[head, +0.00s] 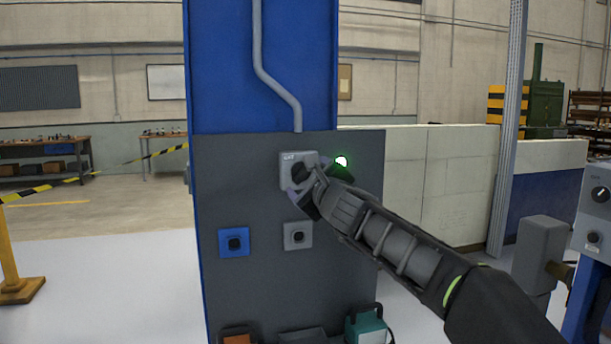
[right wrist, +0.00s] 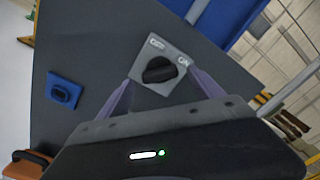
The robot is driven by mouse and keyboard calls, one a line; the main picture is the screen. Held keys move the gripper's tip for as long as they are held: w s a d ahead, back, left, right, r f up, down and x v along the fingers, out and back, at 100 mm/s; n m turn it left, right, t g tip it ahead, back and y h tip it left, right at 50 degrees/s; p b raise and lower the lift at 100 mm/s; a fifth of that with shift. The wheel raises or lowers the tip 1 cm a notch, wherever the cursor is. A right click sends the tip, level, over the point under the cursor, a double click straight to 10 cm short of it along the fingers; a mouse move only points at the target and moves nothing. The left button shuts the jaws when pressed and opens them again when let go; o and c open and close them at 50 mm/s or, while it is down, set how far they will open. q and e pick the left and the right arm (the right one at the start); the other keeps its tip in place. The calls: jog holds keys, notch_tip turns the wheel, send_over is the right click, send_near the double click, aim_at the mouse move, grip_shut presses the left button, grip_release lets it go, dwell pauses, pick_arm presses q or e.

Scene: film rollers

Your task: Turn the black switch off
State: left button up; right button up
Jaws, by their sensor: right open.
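The black switch (head: 298,172) is a rotary knob on a light grey plate on the dark panel. It also shows in the right wrist view (right wrist: 159,70), with labels that look like OFF and ON above it. Its bar slants up to the right there, with its right end near the ON label. My right gripper (head: 304,190) is open in front of the plate and partly hides the knob in the head view. In the wrist view its two purple-grey fingers reach toward either side of the knob, with no clear contact. My left gripper is not in view.
A blue plate (head: 234,242) and a grey plate (head: 298,235), each with a black part, sit lower on the dark panel (head: 240,200). A teal case (head: 368,328) and an orange-brown case (head: 238,338) stand below. A grey control box (head: 597,200) is at the right.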

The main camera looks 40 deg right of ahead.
jog(key=shift+x, duration=1.25)
jog(key=c, duration=1.4)
